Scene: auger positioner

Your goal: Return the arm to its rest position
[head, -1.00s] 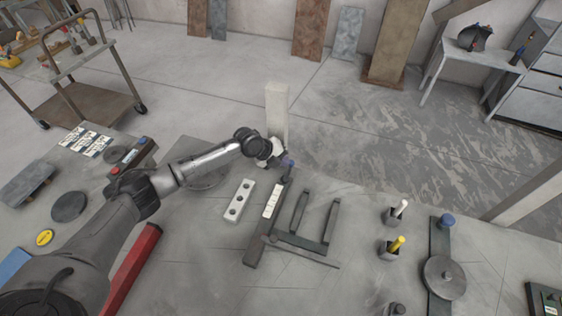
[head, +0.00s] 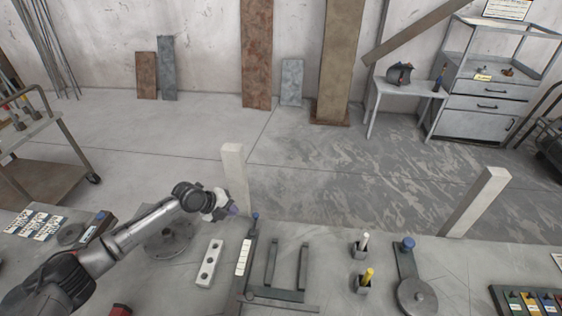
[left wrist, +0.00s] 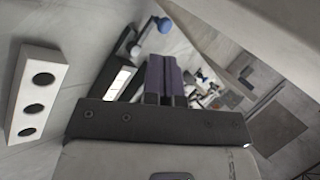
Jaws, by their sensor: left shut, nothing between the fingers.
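My left arm reaches in from the left over the grey table in the head view. My left gripper (head: 232,209) is above the table by the base of a pale upright post (head: 236,178). In the left wrist view its two purple fingers (left wrist: 161,80) are together with nothing between them. My right gripper is out of view.
A white block with three holes (head: 209,263) lies below the gripper. A second pale post (head: 478,203) rises at the far edge.

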